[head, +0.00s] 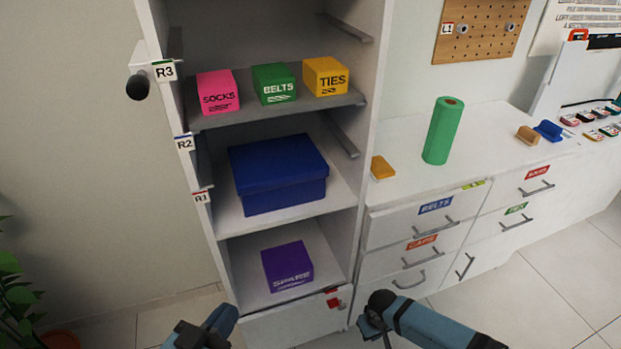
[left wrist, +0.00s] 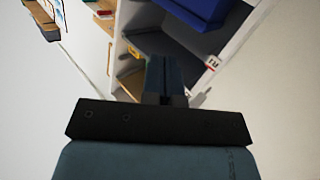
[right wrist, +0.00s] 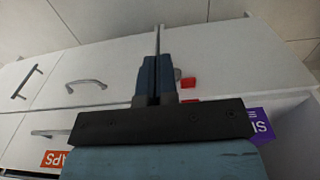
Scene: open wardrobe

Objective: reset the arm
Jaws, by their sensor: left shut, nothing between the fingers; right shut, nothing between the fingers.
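My left gripper (head: 222,318) is at the bottom of the head view, in front of the wardrobe's lower left side. In the left wrist view its two fingers (left wrist: 165,75) lie together with nothing between them, with wardrobe shelves beyond. My right arm (head: 435,325) comes in from the lower right of the head view, in front of the drawers; its fingertips are hard to make out there. In the right wrist view the right fingers (right wrist: 155,78) are together and empty, before white drawer fronts. I cannot tell from these views how close either gripper is to the furniture.
The open wardrobe holds pink (head: 218,92), green (head: 274,83) and yellow (head: 325,76) boxes, a blue lidded box (head: 280,175) and a purple box (head: 287,266). A red latch (head: 333,302) sits low. A green roll (head: 443,130) stands on the counter (head: 480,160). Tiled floor is free at right.

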